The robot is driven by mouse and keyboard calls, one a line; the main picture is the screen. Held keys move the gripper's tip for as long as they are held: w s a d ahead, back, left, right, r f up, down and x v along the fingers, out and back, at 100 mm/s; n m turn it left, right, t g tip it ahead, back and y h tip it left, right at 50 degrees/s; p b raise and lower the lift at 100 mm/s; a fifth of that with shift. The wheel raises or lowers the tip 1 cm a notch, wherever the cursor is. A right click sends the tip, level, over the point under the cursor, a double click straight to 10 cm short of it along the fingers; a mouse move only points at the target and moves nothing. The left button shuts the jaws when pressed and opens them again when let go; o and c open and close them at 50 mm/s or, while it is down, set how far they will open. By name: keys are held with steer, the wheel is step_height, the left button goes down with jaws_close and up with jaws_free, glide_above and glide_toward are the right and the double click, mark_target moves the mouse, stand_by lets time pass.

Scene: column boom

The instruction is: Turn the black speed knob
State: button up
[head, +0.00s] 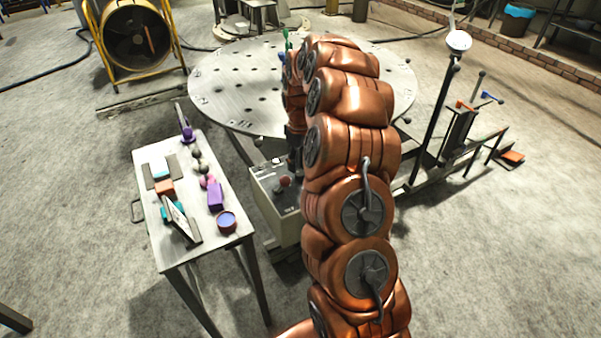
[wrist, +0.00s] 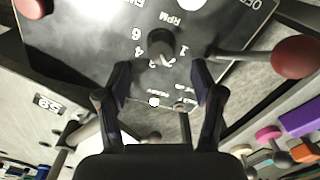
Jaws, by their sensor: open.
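The black speed knob (wrist: 160,46) stands up from a dark panel face (wrist: 85,42) in the wrist view, with white numbers and the letters RPM around it. My gripper (wrist: 160,80) is open, with its two dark fingers apart and nothing between them. The knob is just beyond the fingertips, roughly centred between them, and no contact shows. In the head view, my copper arm hides the knob and the gripper. The grey control box (head: 270,208) shows there beside the round table.
A lever with a red ball (wrist: 295,56) reaches close to the right finger; the ball also shows in the head view (head: 284,181). A red button (wrist: 30,8) is at the panel's upper left. A small table (head: 180,238) with several items stands left of the control box.

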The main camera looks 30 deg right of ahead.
mark_target(300, 173)
step_height(300, 173, down, 6)
steer(key=shift+r+p, duration=0.1)
steer(key=shift+p, duration=0.25)
steer(key=c, duration=1.2)
steer(key=shift+o, duration=0.2)
steer(key=shift+m, duration=0.3)
steer(key=m+b, duration=0.3)
steer(key=shift+f, duration=0.2)
steer(key=m+b, duration=0.2)
steer(key=m, duration=0.3)
steer(key=shift+r, duration=0.1)
